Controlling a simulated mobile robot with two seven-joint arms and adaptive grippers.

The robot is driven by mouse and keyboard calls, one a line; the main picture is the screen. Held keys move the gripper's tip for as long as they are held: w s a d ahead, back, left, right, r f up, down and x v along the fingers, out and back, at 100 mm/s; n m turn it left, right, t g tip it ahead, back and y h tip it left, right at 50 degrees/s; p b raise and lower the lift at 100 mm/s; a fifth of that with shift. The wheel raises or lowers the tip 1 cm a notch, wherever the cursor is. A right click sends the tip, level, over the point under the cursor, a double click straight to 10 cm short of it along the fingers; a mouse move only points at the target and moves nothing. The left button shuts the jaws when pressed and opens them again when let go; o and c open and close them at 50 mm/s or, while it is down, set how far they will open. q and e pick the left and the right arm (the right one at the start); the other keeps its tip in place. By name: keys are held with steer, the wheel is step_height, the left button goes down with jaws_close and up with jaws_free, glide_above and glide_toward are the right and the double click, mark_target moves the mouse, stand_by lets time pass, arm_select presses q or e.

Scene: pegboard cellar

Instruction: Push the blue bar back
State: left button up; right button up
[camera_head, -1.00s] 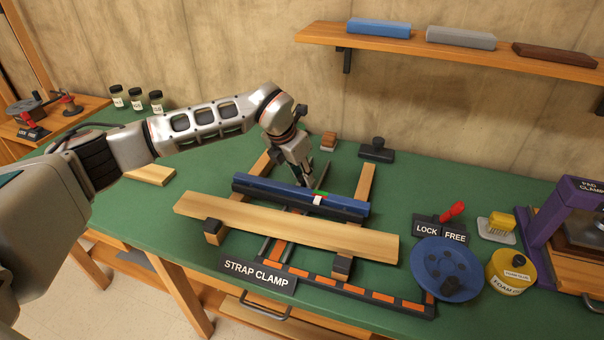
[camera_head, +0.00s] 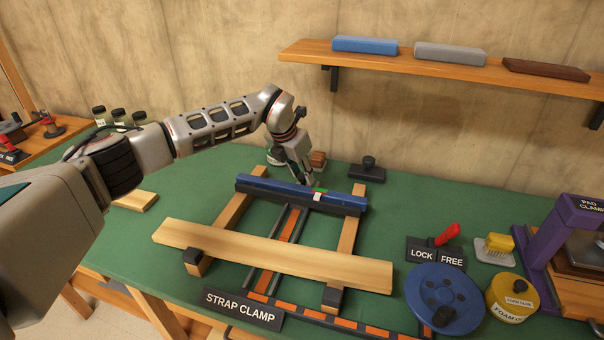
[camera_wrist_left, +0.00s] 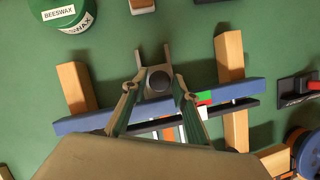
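The blue bar (camera_head: 262,186) lies across two wooden rails behind a pale wooden board, with a clear gap between bar and board. The bar also shows in the left wrist view (camera_wrist_left: 84,121), with a green and white mark to the right of the gripper. My left gripper (camera_head: 308,184) is low at the bar's middle. In the left wrist view its fingers (camera_wrist_left: 153,52) stand apart on both sides of a dark round knob (camera_wrist_left: 158,80) and seem to close on it. Contact is partly hidden. My right gripper is out of view.
The pale board (camera_head: 270,257) lies in front. A STRAP CLAMP label (camera_head: 242,309), a LOCK/FREE plate with red lever (camera_head: 446,235), a blue wheel (camera_head: 444,298) and a yellow tin (camera_head: 511,297) are nearby. A dark stamp-like block (camera_head: 367,171) stands behind, right.

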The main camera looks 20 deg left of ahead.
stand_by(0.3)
arm_select(q)
steer(key=v, duration=1.2)
steer(key=shift+s, duration=0.1)
